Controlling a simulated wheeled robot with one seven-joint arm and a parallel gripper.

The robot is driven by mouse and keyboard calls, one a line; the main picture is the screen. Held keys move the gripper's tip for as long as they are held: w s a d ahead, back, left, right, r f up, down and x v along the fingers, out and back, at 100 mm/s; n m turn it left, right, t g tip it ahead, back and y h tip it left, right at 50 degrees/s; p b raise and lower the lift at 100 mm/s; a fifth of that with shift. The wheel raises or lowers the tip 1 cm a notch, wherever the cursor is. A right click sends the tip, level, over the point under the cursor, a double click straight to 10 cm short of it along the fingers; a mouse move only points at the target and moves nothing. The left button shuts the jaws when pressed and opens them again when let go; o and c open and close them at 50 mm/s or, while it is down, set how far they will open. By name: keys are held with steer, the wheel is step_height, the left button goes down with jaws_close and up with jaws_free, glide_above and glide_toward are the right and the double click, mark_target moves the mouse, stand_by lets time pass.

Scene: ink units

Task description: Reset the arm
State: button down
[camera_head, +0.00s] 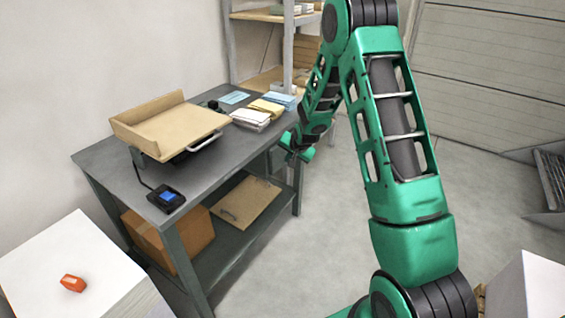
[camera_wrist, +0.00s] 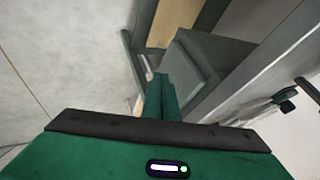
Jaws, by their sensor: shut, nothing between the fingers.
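My green arm bends down from the top of the head view, and its far end with my gripper (camera_head: 297,152) is beside the right end of the grey table (camera_head: 215,165), over the floor. In the wrist view my gripper (camera_wrist: 160,80) shows as green fingers close together, shut with nothing between them. The part of the table and shelf beyond the fingers is partly hidden by the gripper body.
On the table are a tan tray (camera_head: 175,130) on a scale, a small display (camera_head: 166,198) and stacks of packets (camera_head: 250,118). A cardboard box (camera_head: 180,235) is on the lower shelf. A white block (camera_head: 75,260) bears an orange item (camera_head: 73,284). Floor space between is clear.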

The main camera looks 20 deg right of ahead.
steer(key=shift+v, duration=2.95)
steer(key=s+d+r+n+g+h, duration=0.1)
steer(key=s+d+r+g, duration=0.15)
steer(key=s+r, duration=0.55)
steer(key=s+d+r+n+g, duration=0.1)
steer(key=s+d+r, duration=0.3)
steer(key=s, duration=0.9)
steer(key=s+a+r+g+y, duration=0.1)
steer(key=s+a+r+g, duration=0.1)
steer(key=s, duration=1.1)
steer(key=s+a+r+n+g, duration=0.1)
steer(key=s+a+r+g, duration=0.1)
steer(key=s, duration=1.2)
steer(key=shift+r+n+y, duration=0.3)
steer(key=shift+r+y, duration=0.1)
steer(key=shift+r, duration=0.3)
steer(key=shift+s, duration=0.1)
